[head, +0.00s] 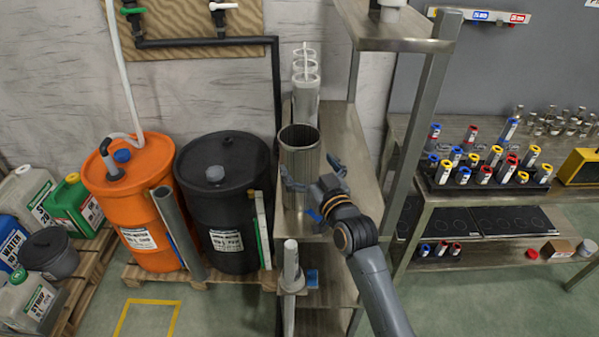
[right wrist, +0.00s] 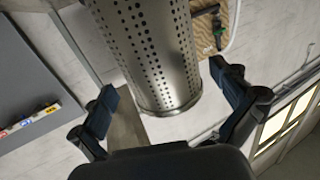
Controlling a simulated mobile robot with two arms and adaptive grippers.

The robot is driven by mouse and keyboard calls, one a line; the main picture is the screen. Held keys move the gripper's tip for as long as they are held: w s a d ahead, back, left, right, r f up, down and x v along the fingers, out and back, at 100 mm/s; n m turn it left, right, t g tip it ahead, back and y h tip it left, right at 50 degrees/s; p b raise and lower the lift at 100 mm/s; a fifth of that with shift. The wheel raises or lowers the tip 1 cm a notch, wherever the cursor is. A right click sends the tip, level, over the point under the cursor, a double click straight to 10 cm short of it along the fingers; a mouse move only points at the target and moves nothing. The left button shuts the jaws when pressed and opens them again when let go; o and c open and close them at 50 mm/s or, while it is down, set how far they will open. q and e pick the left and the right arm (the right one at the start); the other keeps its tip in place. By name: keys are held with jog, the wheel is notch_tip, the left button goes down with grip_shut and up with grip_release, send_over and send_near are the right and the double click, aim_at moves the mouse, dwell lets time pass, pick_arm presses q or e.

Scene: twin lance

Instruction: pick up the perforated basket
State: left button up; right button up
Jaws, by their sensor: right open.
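The perforated basket (head: 300,166) is a tall metal cylinder with an open top. It stands upright on the metal shelf unit in the head view. In the right wrist view the basket (right wrist: 152,50) fills the upper middle, and its rows of small holes show clearly. My right gripper (head: 312,178) is open at the basket's side, with its fingers on either side of it. In the right wrist view the right gripper (right wrist: 165,90) has one finger left and one right of the basket, with gaps visible. My left gripper is not in view.
Clear cylinders (head: 305,85) stand behind the basket on the shelf (head: 343,140). A shelf post (head: 412,130) rises to the right of my arm. A black drum (head: 224,195) and an orange drum (head: 130,200) stand left. A bench with capped tubes (head: 485,175) is at right.

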aim_at(293, 143)
jog(key=shift+f+p+x, duration=0.15)
jog(key=shift+p+x, duration=0.15)
jog(key=shift+x, duration=0.95)
jog(key=shift+f+p+x, duration=0.1)
jog(key=shift+p+x, duration=0.15)
jog(key=shift+x, duration=1.05)
jog(key=shift+c, duration=0.4)
jog(key=shift+d, duration=0.1)
jog(key=c, duration=1.4)
